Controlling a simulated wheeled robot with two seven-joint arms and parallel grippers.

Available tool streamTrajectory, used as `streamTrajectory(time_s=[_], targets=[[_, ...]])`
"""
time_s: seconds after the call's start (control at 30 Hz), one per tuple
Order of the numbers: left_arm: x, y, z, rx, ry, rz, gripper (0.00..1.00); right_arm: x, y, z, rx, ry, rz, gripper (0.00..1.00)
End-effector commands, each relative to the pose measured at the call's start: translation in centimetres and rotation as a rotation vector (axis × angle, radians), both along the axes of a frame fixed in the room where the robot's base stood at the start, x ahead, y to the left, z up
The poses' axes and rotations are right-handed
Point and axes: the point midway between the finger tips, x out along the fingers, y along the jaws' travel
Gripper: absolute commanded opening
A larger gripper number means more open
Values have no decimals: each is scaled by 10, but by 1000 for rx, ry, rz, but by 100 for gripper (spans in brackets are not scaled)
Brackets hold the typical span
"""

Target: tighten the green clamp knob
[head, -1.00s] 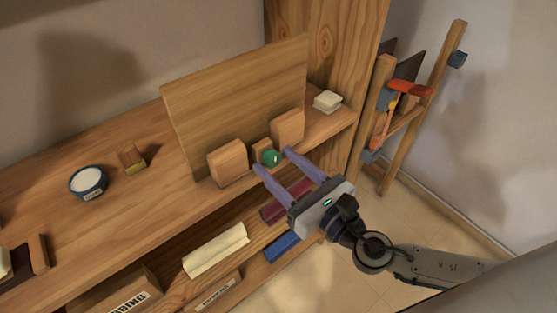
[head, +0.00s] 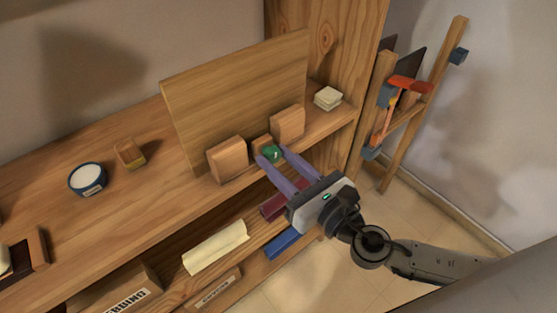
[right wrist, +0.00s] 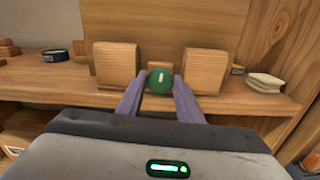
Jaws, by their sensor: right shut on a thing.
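The green clamp knob (head: 271,153) sits in front of a small wooden block between two larger wooden blocks, the left one (head: 227,160) and the right one (head: 288,123). A tall wooden board (head: 235,95) stands behind them. My right gripper (head: 271,155) has its purple fingers shut on the knob, one on each side. In the right wrist view the knob (right wrist: 160,80) shows between the fingertips, with a pale upright mark on its face. My left gripper is not in view.
On the bench top are a blue-rimmed bowl (head: 87,179), a small block with a yellow edge (head: 130,153) and a pale stack (head: 328,98). A lower shelf holds a cream roll (head: 216,246) and a blue bar (head: 284,243). A wooden rack with an orange clamp (head: 390,105) stands right.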

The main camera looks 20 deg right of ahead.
Motion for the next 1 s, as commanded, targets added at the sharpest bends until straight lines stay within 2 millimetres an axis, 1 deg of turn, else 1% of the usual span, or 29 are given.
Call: streamTrajectory(time_s=[0.17, 0.4, 0.73, 1.0], targets=[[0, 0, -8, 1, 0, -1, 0, 0, 0, -2, 118, 43, -2, 10], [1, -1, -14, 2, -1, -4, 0, 0, 0, -2, 327, 119, -1, 10], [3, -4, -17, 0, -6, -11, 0, 0, 0, -1, 623, 225, -3, 10], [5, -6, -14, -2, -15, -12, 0, 0, 0, 0, 864, 313, -2, 10]])
